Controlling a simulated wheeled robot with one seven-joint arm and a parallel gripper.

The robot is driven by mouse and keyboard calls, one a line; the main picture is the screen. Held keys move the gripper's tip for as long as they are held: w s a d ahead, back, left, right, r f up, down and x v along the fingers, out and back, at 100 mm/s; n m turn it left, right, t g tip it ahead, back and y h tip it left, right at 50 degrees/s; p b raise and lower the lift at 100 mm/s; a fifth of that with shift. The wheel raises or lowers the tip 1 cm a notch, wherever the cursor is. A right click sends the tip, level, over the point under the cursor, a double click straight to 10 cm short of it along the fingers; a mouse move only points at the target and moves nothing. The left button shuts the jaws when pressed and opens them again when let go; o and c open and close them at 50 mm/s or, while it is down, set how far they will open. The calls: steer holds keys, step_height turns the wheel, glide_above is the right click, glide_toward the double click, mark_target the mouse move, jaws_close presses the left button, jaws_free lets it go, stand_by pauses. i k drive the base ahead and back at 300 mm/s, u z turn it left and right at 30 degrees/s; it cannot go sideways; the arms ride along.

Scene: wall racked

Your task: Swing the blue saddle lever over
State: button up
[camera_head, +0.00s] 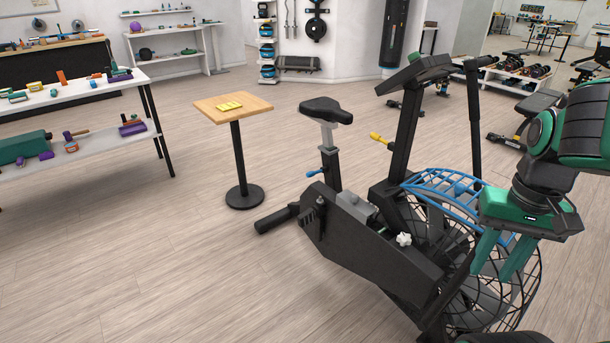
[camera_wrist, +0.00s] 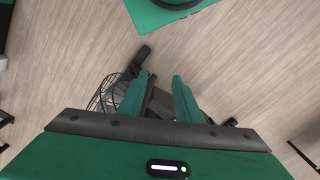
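The blue saddle lever (camera_head: 316,172) sticks out to the left from the seat post of the exercise bike (camera_head: 365,245), below the black saddle (camera_head: 326,109). My gripper (camera_head: 492,274) is to the right of the lever and well apart from it, beside the bike's caged wheel. Its two green fingers point down and are apart, with nothing held between them. In the wrist view the gripper (camera_wrist: 160,77) also shows a clear gap between its fingers. Dark bike parts and wheel wires show behind them there. I cannot make out the blue lever in the wrist view.
A yellow lever (camera_head: 379,138) is on the handlebar post. A blue wire guard (camera_head: 445,187) lies over the wheel near my arm. A small wooden table (camera_head: 232,107) with a yellow item stands left of the saddle. The floor in the left foreground is clear.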

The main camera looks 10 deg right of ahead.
mark_target(311, 173)
steer(key=z, duration=0.2)
steer(key=k, duration=0.3)
steer(key=u, duration=0.5)
steer(key=i, duration=2.2)
steer(key=z, duration=0.6)
